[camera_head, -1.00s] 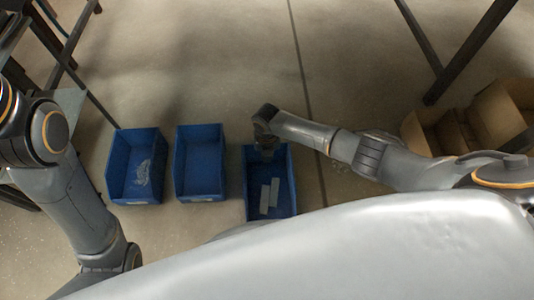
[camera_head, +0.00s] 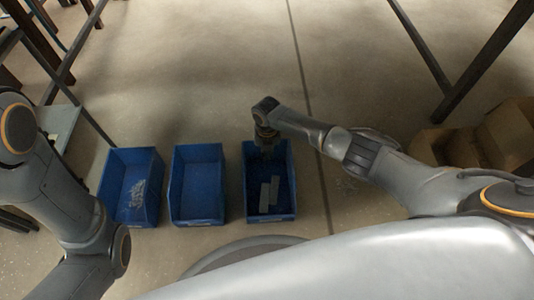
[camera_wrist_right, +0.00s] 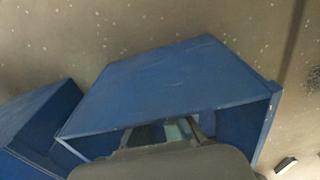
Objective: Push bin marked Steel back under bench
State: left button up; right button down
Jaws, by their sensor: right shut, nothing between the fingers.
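Three blue bins stand in a row on the floor in the head view. No marking is legible, so I cannot tell which is Steel. The right bin (camera_head: 284,189) holds grey bar-like pieces (camera_head: 269,194). My right gripper (camera_head: 267,151) is shut with nothing held; its fingers reach down inside this bin at the far wall, and contact cannot be told. In the right wrist view a bin's blue wall (camera_wrist_right: 180,80) fills the middle, with the gripper (camera_wrist_right: 170,133) low in front, partly hidden. My left arm is at the left; its gripper is out of view.
The middle bin (camera_head: 176,186) looks empty; the left bin (camera_head: 112,188) holds small pale pieces. Dark metal legs (camera_head: 480,62) stand at upper right, and dark frames at upper left. Cardboard boxes (camera_head: 505,130) lie at right. The floor (camera_head: 215,65) beyond the bins is clear.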

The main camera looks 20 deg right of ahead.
notch_tip(320, 180, up, 12)
dwell(0.6)
jog(key=shift+s, duration=0.1)
